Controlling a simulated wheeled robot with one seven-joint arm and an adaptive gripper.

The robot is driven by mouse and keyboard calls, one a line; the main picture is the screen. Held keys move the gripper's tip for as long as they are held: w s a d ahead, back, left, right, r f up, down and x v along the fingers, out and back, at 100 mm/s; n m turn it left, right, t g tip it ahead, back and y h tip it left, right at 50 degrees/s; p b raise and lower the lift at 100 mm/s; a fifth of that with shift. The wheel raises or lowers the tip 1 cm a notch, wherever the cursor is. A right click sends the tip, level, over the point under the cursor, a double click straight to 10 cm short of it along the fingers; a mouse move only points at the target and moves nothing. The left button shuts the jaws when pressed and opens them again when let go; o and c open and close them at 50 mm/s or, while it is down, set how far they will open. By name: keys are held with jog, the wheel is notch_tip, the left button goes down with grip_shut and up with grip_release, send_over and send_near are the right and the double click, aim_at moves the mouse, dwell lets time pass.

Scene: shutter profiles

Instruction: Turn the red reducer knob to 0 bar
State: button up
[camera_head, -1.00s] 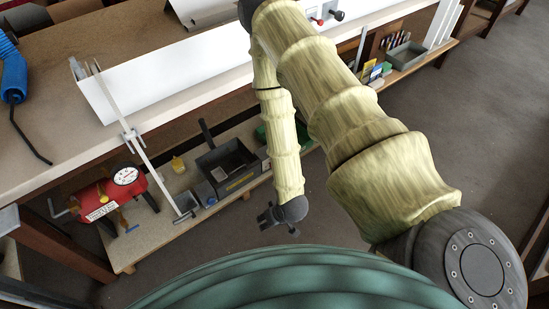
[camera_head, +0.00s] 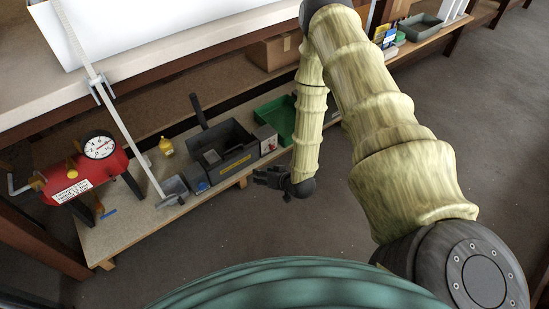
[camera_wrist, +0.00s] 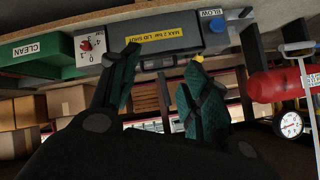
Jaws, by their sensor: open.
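The red reducer knob (camera_wrist: 86,46) is on a white-faced box with dial figures in the wrist view, left of the grey blasting box (camera_wrist: 165,42). I cannot read its setting. In the head view, the reducer box (camera_head: 266,138) stands at the right end of the grey box (camera_head: 229,146), with a small red spot on its face. My gripper (camera_head: 258,177) hangs in front of the low shelf, apart from the reducer and pointing left. In the wrist view my gripper (camera_wrist: 160,75) has its fingers spread with nothing between them; the knob lies beyond the left finger.
A green tray (camera_head: 276,118) lies beside the reducer box. The red tank (camera_head: 80,177) with a round gauge (camera_head: 99,145) and a yellow bottle (camera_head: 166,147) are on the shelf's left. The white worktop (camera_head: 130,85) overhangs behind. The floor before the shelf is clear.

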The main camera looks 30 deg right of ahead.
jog(key=w+d+f+m+t+b, duration=0.1)
jog(key=w+d+f+t+b, duration=0.3)
jog(key=w+d+f+b, duration=0.55)
jog(key=t+b, duration=0.4)
jog(key=b, duration=1.3)
send_near(273, 148)
jog(key=w+b, duration=0.1)
jog(key=w, duration=0.1)
jog(key=w+b, duration=0.2)
jog(key=w, duration=0.1)
jog(key=w+b, duration=0.1)
jog(key=w, duration=0.1)
jog(key=shift+w+a+b, duration=0.3)
jog(key=shift+b, duration=0.05)
jog(key=shift+w+a+r+m+b, duration=0.1)
jog(key=shift+w+m+b, duration=0.2)
jog(key=shift+w, duration=0.5)
jog(key=c, duration=1)
